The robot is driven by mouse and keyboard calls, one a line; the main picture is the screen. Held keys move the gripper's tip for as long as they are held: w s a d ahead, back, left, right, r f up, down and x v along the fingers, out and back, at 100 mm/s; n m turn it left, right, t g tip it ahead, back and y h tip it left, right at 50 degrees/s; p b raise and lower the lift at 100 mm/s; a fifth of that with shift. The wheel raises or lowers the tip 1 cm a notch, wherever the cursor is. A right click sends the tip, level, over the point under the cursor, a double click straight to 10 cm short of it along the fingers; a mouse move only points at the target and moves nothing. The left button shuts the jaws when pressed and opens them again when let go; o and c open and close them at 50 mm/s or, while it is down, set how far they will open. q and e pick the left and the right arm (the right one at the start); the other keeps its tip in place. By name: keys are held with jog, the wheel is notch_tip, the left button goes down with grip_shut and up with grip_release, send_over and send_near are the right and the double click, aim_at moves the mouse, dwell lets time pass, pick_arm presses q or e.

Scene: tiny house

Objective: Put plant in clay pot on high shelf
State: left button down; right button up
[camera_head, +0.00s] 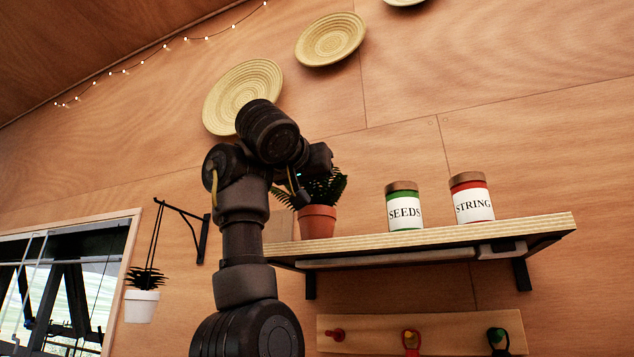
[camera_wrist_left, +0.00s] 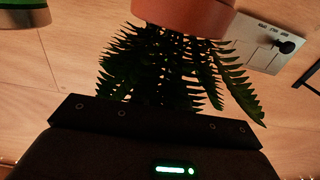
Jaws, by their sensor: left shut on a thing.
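The plant in a clay pot (camera_head: 317,222) is upright at the left part of the high shelf (camera_head: 430,238). Its green fern leaves (camera_head: 328,188) rise beside my left gripper (camera_head: 299,192). My left gripper is shut on the plant, its fingers partly hidden by my wrist and the leaves. The pot's base meets the shelf's front edge in the picture; I cannot tell whether it rests on the board or hangs just above. In the left wrist view the picture is upside down, with the clay pot (camera_wrist_left: 185,14) at the top and leaves (camera_wrist_left: 165,70) below it. My right gripper is not in view.
A SEEDS can (camera_head: 403,208) and a STRING can (camera_head: 470,200) stand on the shelf right of the plant. A peg rail (camera_head: 430,330) is below. A hanging white pot (camera_head: 141,305) and a window are at left. Woven plates (camera_head: 330,38) hang above.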

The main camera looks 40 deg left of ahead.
pick_arm(q)
jog(key=shift+f, duration=0.25)
jog(key=c, duration=1.3)
grip_release()
jog(key=shift+w+a, duration=0.1)
jog(key=shift+r, duration=0.2)
jog(key=shift+r, duration=0.1)
jog(key=s+b, duration=0.1)
jog(key=s, duration=0.1)
jog(key=s+d+f+b, duration=0.1)
jog(key=shift+b, duration=0.3)
jog(key=shift+r+b+v, duration=0.15)
jog(key=shift+b+v, duration=0.45)
jog(key=shift+v, duration=0.9)
jog(key=shift+r+b+v, duration=0.15)
jog(key=shift+b+v, duration=0.5)
jog(key=shift+v, duration=0.8)
jog(key=shift+r+b+v, duration=0.15)
jog(key=shift+b+v, duration=0.45)
jog(key=shift+v, duration=0.9)
jog(key=shift+d, duration=0.1)
